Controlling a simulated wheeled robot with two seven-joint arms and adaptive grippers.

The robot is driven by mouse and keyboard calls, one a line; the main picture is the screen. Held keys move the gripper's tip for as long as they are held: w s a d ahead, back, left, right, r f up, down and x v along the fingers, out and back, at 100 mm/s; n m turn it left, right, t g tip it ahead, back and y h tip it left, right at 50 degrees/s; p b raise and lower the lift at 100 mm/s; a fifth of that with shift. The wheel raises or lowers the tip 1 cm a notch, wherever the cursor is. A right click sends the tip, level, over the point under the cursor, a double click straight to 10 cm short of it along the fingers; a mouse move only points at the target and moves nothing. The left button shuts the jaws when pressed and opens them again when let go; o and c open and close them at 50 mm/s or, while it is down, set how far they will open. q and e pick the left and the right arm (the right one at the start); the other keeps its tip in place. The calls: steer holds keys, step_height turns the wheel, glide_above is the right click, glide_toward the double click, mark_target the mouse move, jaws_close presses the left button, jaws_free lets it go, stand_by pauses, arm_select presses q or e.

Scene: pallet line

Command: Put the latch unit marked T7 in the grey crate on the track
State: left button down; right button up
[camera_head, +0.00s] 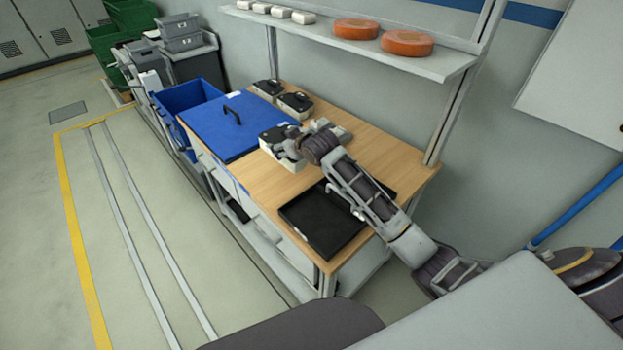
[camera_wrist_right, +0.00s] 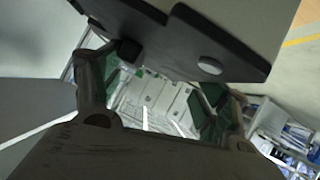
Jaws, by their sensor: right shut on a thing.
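My right gripper (camera_head: 318,142) comes in from the right over the wooden table and is shut on a latch unit (camera_head: 281,146), cream with a black top. In the right wrist view a dark plate with a pale body (camera_wrist_right: 200,50) fills the top, close to the fingers. Two similar latch units (camera_head: 268,88) (camera_head: 295,104) stand at the table's back edge. No T7 mark is readable on any of them. A grey crate (camera_head: 147,58) shows on the track at the far left, partly hidden behind other containers. My left gripper is out of view.
A blue lid-like panel with a black handle (camera_head: 225,125) covers the table's left part. A blue crate (camera_head: 180,98) stands behind it, on the track side. An empty black tray (camera_head: 325,222) lies at the near end. A shelf (camera_head: 330,38) overhangs the back.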

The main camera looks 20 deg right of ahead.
mark_target(299, 168)
steer(key=shift+f, duration=3.05)
steer(key=shift+f, duration=0.1)
steer(key=shift+f, duration=1.75)
steer(key=shift+f, duration=0.1)
steer(key=o, duration=1.5)
steer(key=shift+s, duration=0.1)
steer(key=shift+v, duration=5.9)
